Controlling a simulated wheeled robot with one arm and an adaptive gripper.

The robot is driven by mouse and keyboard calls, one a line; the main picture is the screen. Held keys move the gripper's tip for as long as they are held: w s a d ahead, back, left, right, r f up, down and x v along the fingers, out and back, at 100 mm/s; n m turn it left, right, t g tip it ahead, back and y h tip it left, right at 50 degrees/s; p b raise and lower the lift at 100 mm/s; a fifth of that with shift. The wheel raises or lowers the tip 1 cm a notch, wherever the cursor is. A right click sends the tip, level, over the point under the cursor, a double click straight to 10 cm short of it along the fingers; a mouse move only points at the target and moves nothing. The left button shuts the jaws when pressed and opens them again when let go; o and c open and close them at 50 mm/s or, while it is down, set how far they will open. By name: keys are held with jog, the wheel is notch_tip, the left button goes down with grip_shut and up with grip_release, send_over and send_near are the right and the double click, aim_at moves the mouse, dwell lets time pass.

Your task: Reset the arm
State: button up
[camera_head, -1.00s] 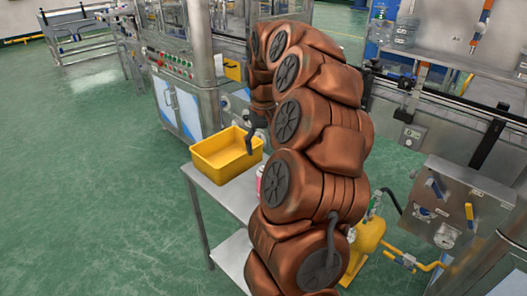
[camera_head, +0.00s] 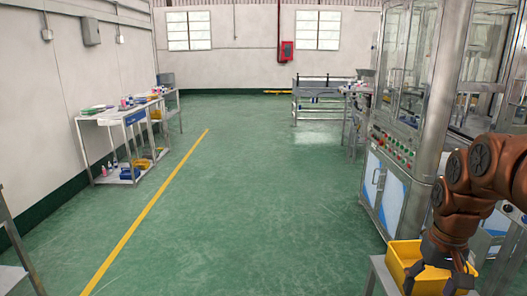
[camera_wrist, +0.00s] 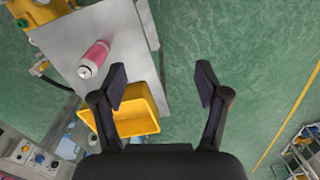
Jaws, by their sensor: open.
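My gripper (camera_wrist: 161,88) is open and empty in the wrist view, its two black fingers spread apart. It also shows at the lower right of the head view (camera_head: 440,275), over or in front of the yellow bin. The yellow bin (camera_wrist: 140,113) stands on the edge of a grey metal table (camera_wrist: 118,22), partly hidden by the left finger. A pink can with a white top (camera_wrist: 94,57) is on the same table, apart from the fingers. My copper-coloured arm reaches in from the right in the head view.
A steel machine (camera_head: 395,150) with a button panel stands behind the bin. A white shelf table (camera_head: 125,120) with bottles and boxes is along the left wall. The green floor (camera_head: 250,200) between them is open, with a yellow line (camera_head: 150,205).

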jog(key=s+a+f+n+p, duration=0.1)
jog(key=s+a+p, duration=0.1)
jog(key=s+a, duration=0.6)
jog(key=s+a+n+g+p, duration=0.1)
jog(key=s+a, duration=0.7)
jog(key=s, duration=0.5)
jog(key=shift+a+f+n+g+p, duration=0.15)
jog(key=shift+f+n+g+p, duration=0.15)
jog(key=shift+f+n+p, duration=0.1)
